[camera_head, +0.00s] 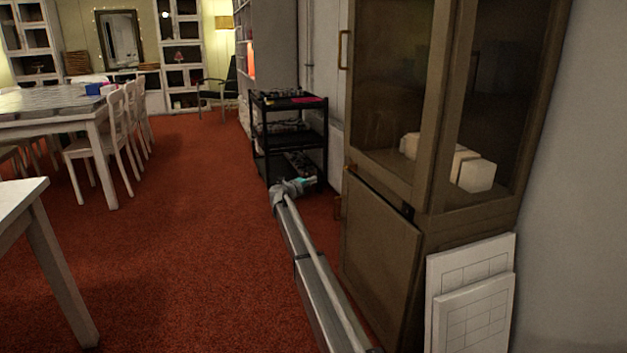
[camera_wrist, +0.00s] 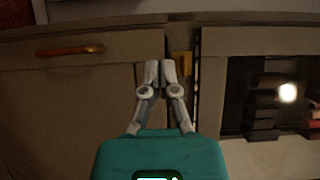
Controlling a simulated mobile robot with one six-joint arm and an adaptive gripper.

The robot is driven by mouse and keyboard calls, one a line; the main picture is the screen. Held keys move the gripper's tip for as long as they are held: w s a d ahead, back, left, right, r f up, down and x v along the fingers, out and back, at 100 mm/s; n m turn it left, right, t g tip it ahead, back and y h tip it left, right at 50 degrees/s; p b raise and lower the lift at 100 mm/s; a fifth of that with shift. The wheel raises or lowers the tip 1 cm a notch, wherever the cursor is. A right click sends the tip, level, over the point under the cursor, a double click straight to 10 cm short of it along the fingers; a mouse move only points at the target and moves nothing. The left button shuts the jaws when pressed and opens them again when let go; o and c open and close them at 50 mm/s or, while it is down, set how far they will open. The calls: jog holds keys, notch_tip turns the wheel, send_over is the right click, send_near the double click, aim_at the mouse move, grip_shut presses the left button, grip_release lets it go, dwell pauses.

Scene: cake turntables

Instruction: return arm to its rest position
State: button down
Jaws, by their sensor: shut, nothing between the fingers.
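My gripper (camera_wrist: 160,66) is in the wrist view, with its two grey fingertips together and nothing between them. Its teal body fills the bottom middle of that view. In the camera_head view, my grey arm stretches away from the bottom edge beside the brown cabinet. A small teal part of my gripper (camera_head: 309,181) shows at its far end, in front of the black shelf cart. The fingers are too small to make out there.
The brown glass-front cabinet (camera_head: 382,242) stands close to the right of my arm. The black cart (camera_head: 290,142) is beyond it. White panels (camera_head: 470,300) lean at right. Red carpet (camera_head: 190,240) is clear at left, up to white tables (camera_head: 22,190) and chairs (camera_head: 105,150).

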jog(key=shift+d+r, duration=0.1)
jog(key=s+a+r+n+t+y+p, duration=0.1)
jog(key=s+r+n+t+y, duration=0.1)
jog(key=s+n+t+y, duration=0.25)
jog(key=s+r+n+t+y+p, duration=0.25)
jog(key=s+n+y, duration=0.2)
jog(key=n, duration=0.25)
jog(key=s+a+f+n+g+y+p, duration=0.1)
jog(key=s+f+n+g+y, duration=0.3)
jog(key=s+n+y, duration=0.65)
jog(key=s+d+f+n+g+h+p, duration=0.1)
jog(key=s+d+f+g+h+p, duration=0.3)
jog(key=s, duration=1.1)
jog(key=s+d+f+n+g+h+b, duration=0.1)
jog(key=s+d+f+n+g, duration=0.15)
jog(key=s+d+g, duration=0.85)
jog(key=s+f+n+g+h+p, duration=0.1)
jog(key=s+f+h+p, duration=0.2)
jog(key=s, duration=1.6)
notch_tip(320, 180, up, 37)
jog(key=p, duration=3.6)
jog(key=shift+w+p, duration=0.15)
jog(key=shift+p, duration=0.15)
